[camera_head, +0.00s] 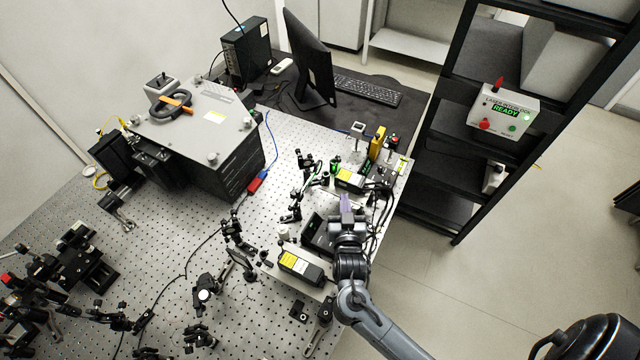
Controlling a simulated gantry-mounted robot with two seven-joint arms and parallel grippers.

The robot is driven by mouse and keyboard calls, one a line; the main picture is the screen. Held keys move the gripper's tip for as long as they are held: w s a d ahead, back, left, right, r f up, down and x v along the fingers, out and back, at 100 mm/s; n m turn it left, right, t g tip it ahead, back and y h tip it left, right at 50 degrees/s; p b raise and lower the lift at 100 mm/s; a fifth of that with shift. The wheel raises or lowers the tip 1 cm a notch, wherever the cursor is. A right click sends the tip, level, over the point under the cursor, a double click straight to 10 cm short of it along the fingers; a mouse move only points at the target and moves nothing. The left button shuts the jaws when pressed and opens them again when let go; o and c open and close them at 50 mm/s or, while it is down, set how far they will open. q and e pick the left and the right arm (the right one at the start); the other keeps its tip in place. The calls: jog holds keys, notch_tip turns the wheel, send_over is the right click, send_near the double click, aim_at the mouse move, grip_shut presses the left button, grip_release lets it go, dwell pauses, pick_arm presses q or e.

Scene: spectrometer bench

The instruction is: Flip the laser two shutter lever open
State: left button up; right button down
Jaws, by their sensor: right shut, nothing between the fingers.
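My right gripper (346,203) reaches in from the lower right over the right end of the optical table. Its purple fingers look closed together with nothing between them. One laser box with a yellow and white label (350,179) sits just beyond the fingertips, with a small green glow near its left end. Another labelled laser box (301,266) lies nearer, left of my wrist. I cannot tell which box is laser two. A shutter lever cannot be made out at this size, and my gripper hides part of the bench. My left gripper is not in view.
The perforated optical table (285,140) carries several small optic mounts left of the lasers. A yellow upright part (377,142) stands beyond the gripper. A black rack (455,150) with a box reading READY (503,112) stands to the right. Black cables run beside my wrist.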

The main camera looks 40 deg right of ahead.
aim_at(339, 162)
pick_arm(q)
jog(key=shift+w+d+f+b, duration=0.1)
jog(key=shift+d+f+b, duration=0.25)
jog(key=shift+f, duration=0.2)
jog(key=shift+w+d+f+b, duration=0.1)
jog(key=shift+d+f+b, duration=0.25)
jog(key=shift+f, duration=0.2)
pick_arm(e)
jog(key=shift+w+d+m+h, duration=0.15)
jog(key=shift+w, duration=0.45)
jog(key=shift+w+d+m+h, duration=0.15)
jog(key=shift+w, duration=0.4)
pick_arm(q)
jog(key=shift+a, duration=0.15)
pick_arm(e)
jog(key=p+x, duration=0.1)
jog(key=x, duration=0.9)
jog(key=shift+a, duration=0.1)
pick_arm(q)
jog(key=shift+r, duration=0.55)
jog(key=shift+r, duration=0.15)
pick_arm(e)
jog(key=shift+r, duration=0.1)
